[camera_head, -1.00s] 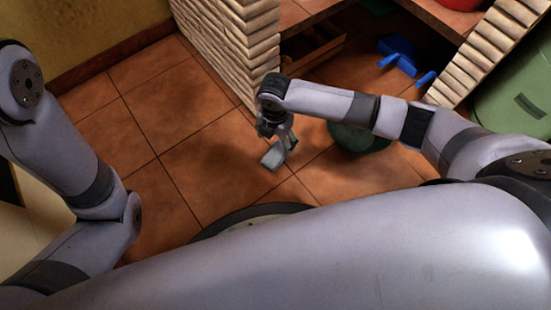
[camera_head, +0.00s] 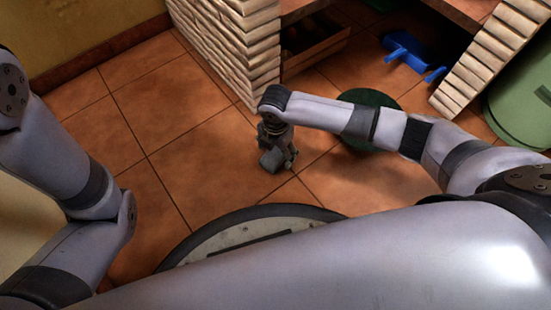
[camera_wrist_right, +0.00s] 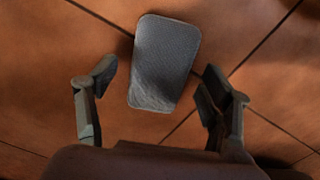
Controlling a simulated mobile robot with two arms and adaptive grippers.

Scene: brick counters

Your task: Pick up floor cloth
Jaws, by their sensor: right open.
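The floor cloth (camera_wrist_right: 165,62) is a grey, rounded rectangle with a fine texture, lying on the tiled floor in the right wrist view. My right gripper (camera_wrist_right: 158,80) is open, with its fingers on either side of the cloth's near part and a gap on both sides. The far part of the cloth reaches beyond the fingertips. In the head view my right gripper (camera_head: 277,158) points down close to the floor, and it and the cloth are hard to tell apart there. My left arm shows at the left, but its gripper is out of view.
A brick counter (camera_head: 235,50) stands just behind the right gripper. A dark green round object (camera_head: 372,98) is partly behind my right arm. A blue object (camera_head: 410,52) lies under the counter, and a green bin (camera_head: 518,108) stands at right. Floor left of the gripper is clear.

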